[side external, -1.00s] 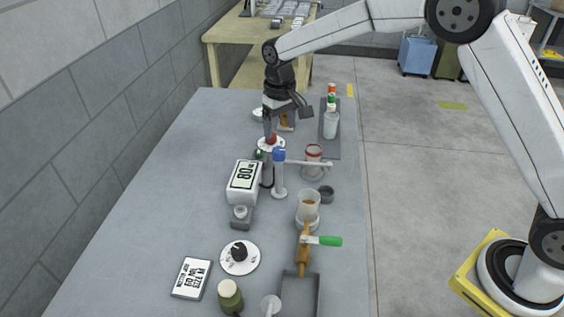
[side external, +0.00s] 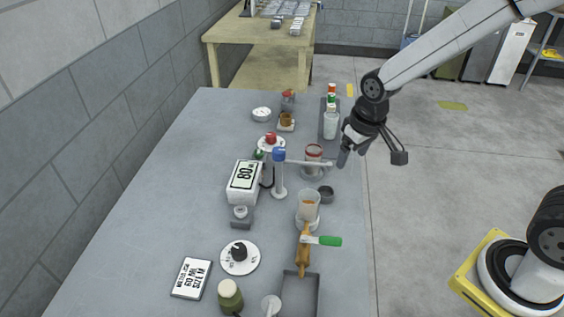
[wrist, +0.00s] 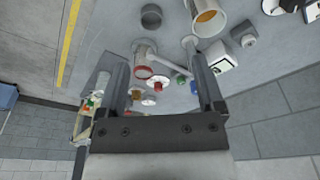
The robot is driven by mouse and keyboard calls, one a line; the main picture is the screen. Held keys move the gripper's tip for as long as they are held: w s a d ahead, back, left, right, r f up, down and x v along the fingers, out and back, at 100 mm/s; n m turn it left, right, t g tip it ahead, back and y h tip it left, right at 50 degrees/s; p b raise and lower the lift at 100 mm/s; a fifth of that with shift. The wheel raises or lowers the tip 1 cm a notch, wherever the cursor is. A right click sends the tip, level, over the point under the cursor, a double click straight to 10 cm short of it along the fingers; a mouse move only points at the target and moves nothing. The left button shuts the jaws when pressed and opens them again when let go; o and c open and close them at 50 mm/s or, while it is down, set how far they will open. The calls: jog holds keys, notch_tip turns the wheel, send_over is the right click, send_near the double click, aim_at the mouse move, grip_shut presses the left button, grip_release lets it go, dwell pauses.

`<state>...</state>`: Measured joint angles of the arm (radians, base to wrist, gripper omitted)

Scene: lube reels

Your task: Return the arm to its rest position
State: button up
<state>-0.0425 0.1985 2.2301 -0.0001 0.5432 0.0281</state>
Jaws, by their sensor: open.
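My gripper (side external: 350,158) is in the air at the right edge of the grey worktable (side external: 150,200) in the side view, right of the red-rimmed cup (side external: 313,152). In the wrist view its two fingers (wrist: 163,90) stand wide apart with nothing gripped. Small table items show beyond and between the fingers in that view, including the red-rimmed cup (wrist: 144,50).
A block wall (side external: 80,130) runs along the left. Open floor (side external: 440,190) lies to the right.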

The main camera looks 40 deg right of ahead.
jog(key=s+d+f, duration=0.1)
jog(key=s, duration=0.7)
jog(key=shift+s+d+f+t, duration=0.25)
jog(key=shift+d+f+t, duration=0.05)
jog(key=shift+f, duration=0.05)
